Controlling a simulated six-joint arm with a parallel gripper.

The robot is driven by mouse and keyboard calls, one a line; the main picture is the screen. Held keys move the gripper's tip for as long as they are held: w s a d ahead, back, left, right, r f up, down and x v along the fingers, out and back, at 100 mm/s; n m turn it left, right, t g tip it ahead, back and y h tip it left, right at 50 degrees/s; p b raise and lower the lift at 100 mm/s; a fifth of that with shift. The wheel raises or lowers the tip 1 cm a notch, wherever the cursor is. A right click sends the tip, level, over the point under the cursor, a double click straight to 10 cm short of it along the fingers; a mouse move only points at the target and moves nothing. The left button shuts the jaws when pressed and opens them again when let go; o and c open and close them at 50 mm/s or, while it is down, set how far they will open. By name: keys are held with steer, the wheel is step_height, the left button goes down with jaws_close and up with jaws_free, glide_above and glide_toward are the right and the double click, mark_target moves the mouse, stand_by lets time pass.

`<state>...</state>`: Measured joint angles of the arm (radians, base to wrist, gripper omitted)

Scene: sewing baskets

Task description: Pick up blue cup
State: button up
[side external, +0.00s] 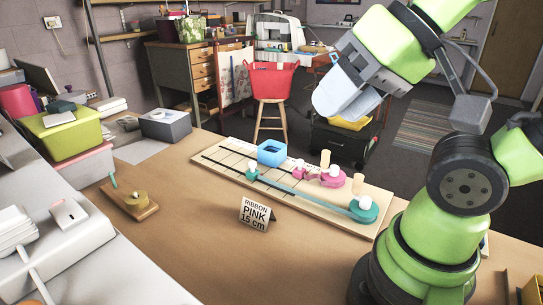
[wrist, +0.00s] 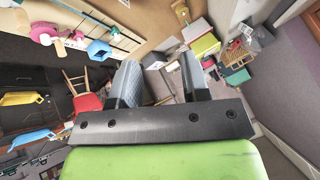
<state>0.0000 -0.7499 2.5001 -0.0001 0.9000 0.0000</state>
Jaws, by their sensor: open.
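Pink spools (side external: 333,178) and a teal spool (side external: 364,209) with a strip of teal ribbon share the board with wooden pegs. A "RIBBON PINK 15 cm" sign (side external: 255,215) stands in front. A grey box (side external: 165,124) is at the left.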

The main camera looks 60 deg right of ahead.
steer(key=o, duration=1.1)
steer(key=shift+w, duration=0.1)
